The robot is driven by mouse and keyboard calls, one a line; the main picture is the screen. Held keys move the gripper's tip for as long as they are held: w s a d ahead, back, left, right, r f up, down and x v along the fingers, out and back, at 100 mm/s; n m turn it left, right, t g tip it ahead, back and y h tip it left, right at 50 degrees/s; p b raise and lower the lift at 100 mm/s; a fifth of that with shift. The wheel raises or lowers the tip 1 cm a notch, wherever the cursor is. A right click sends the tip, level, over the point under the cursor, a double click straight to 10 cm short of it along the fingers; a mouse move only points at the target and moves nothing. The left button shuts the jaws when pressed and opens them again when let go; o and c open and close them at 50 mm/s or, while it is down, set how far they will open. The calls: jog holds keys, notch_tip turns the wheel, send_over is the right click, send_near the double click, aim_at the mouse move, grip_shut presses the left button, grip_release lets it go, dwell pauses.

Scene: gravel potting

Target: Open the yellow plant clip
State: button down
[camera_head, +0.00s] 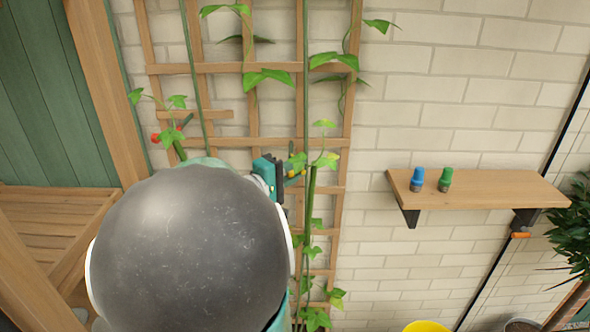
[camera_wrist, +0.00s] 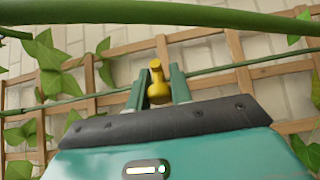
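The yellow plant clip (camera_wrist: 158,87) is in the middle of the wrist view, with a rounded knob at its top. My gripper (camera_wrist: 160,90) has its two green fingers on either side of it, with little or no visible gap, so it looks shut on the clip. In the head view only a small yellow part of the clip (camera_head: 295,173) shows, by the right-hand green stem. My gripper (camera_head: 281,181) is seen edge-on beside it, and my rounded arm link hides much of the area.
The wooden trellis (camera_head: 225,68) with leafy vines stands against the white brick wall. A wooden shelf (camera_head: 480,190) holds a blue (camera_head: 417,178) and a green (camera_head: 445,179) item. A thick green stem (camera_wrist: 160,14) crosses the wrist view's top.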

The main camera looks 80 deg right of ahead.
jog(key=shift+w, duration=0.1)
jog(key=shift+w+a+m+g+y, duration=0.1)
jog(key=shift+w+m+g+y, duration=0.25)
jog(key=shift+m+g+y, duration=0.4)
jog(key=shift+w+a+m+g+y, duration=0.1)
jog(key=shift+w+m+g+y, duration=0.3)
jog(key=shift+g, duration=0.45)
jog(key=shift+s, duration=0.1)
jog(key=c, duration=1.3)
grip_release()
jog(key=v, duration=1.3)
jog(key=shift+w+a+r, duration=0.1)
jog(key=shift+w+a, duration=0.1)
jog(key=shift+w, duration=0.15)
